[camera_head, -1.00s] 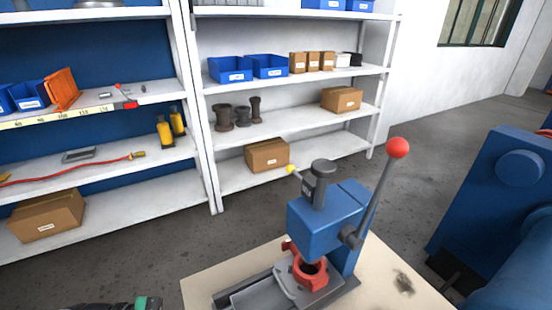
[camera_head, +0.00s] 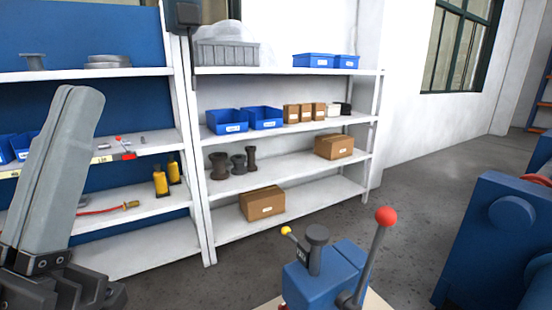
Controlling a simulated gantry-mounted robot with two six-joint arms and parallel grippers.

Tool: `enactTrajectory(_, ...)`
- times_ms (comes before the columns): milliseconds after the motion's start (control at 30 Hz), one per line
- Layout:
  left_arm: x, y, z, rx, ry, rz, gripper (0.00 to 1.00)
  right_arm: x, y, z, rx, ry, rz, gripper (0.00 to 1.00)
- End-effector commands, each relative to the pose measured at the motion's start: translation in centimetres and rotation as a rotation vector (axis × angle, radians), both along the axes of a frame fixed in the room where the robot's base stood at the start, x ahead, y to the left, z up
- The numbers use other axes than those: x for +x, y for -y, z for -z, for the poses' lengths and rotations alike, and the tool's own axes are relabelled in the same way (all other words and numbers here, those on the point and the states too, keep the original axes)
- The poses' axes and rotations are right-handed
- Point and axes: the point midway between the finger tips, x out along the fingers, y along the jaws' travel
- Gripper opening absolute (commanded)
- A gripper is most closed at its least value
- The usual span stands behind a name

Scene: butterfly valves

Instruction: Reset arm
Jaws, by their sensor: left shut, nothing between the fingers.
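My left gripper (camera_head: 80,105) stands large at the left edge of the head view, its long grey fingers pointing up. The fingers are closed together and hold nothing. It is apart from the blue press (camera_head: 322,278) at the bottom centre and covers part of the left shelf. The press has a grey lever with a red ball knob (camera_head: 385,216) and a small yellow-tipped handle (camera_head: 286,231). The lower part of the press is cut off by the frame. My right gripper is out of view.
White shelves (camera_head: 285,129) along the wall hold blue bins (camera_head: 227,121), cardboard boxes (camera_head: 263,203), dark metal parts (camera_head: 238,164) and yellow bottles (camera_head: 160,180). A large blue machine (camera_head: 490,240) stands at the right. Grey floor (camera_head: 420,160) lies open between.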

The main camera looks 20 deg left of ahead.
Motion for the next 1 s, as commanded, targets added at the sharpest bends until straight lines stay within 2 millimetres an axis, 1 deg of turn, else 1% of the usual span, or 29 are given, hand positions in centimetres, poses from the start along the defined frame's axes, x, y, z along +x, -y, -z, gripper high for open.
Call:
enactTrajectory(33,1.9,0.6,1.4,-0.030,-0.105,0.090,0.00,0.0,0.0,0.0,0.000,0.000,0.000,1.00)
enactTrajectory(67,3.1,0.8,2.4,-0.063,-0.178,0.139,0.00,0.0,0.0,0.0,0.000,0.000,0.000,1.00)
enactTrajectory(100,3.1,0.7,-0.1,-0.090,-0.180,0.169,0.00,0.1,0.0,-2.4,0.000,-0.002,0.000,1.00)
enactTrajectory(133,3.0,0.7,-1.8,-0.087,-0.177,0.165,0.00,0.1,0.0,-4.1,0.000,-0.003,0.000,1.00)
enactTrajectory(200,3.1,0.7,-4.4,-0.085,-0.176,0.161,0.00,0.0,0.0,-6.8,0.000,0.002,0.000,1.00)
enactTrajectory(267,3.1,0.7,-6.7,-0.086,-0.176,0.159,0.00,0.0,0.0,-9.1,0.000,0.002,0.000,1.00)
enactTrajectory(300,3.1,0.7,-8.3,-0.085,-0.176,0.159,0.00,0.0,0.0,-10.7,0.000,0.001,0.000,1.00)
enactTrajectory(367,3.1,0.6,-10.9,-0.084,-0.176,0.158,0.00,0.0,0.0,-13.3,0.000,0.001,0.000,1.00)
enactTrajectory(400,3.1,0.6,-12.8,-0.085,-0.176,0.157,0.00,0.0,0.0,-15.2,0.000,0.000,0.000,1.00)
enactTrajectory(467,3.1,0.6,-15.8,-0.085,-0.176,0.156,0.00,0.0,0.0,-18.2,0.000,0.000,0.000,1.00)
enactTrajectory(500,3.1,0.6,-17.8,-0.085,-0.176,0.156,0.00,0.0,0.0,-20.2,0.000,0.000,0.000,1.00)
enactTrajectory(567,3.1,0.6,-20.8,-0.084,-0.176,0.155,0.00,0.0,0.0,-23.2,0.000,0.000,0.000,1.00)
enactTrajectory(600,3.1,0.6,-22.7,-0.084,-0.176,0.155,0.00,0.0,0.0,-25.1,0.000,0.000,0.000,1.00)
enactTrajectory(667,3.1,0.6,-25.6,-0.084,-0.176,0.155,0.00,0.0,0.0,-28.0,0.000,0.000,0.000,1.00)
enactTrajectory(700,3.1,0.6,-27.5,-0.084,-0.176,0.155,0.00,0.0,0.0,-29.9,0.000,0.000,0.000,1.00)
enactTrajectory(800,3.1,0.6,-31.7,-0.085,-0.176,0.154,0.00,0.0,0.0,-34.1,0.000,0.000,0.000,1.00)
enactTrajectory(900,3.1,0.6,-34.5,-0.085,-0.176,0.154,0.00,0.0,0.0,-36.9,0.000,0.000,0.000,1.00)
enactTrajectory(1000,3.1,0.6,-35.8,-0.085,-0.177,0.154,0.00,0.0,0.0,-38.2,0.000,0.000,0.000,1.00)
